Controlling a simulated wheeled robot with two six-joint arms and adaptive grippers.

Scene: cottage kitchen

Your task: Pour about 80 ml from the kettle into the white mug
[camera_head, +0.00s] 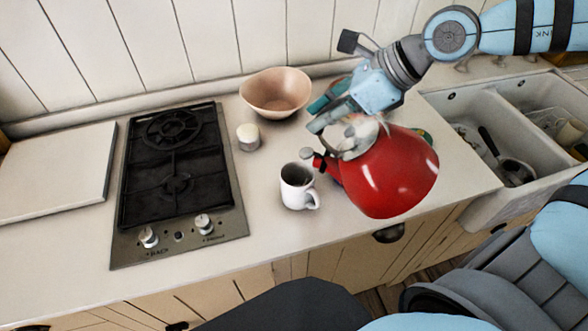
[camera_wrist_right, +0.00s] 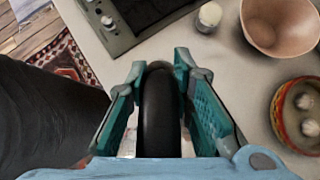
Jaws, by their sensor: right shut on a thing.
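The red kettle (camera_head: 392,172) hangs from my right gripper (camera_head: 322,113) over the counter, with its body tilted. In the right wrist view my right gripper (camera_wrist_right: 158,75) has its teal fingers closed on both sides of the dark kettle handle (camera_wrist_right: 158,115). The white mug (camera_head: 292,194) stands upright on the counter, left of the kettle, with its handle toward the lower right. The kettle's spout tip is close to the mug's upper right rim. I see no stream of liquid, and cannot tell the level in the mug. My left gripper is not in view.
A gas hob (camera_head: 175,180) lies left of the mug, with a white board (camera_head: 58,170) further left. A small pale jar (camera_head: 248,138) and a pinkish bowl (camera_head: 275,92) stand behind. A patterned bowl (camera_wrist_right: 300,115) shows in the wrist view. A sink (camera_head: 475,150) is at right.

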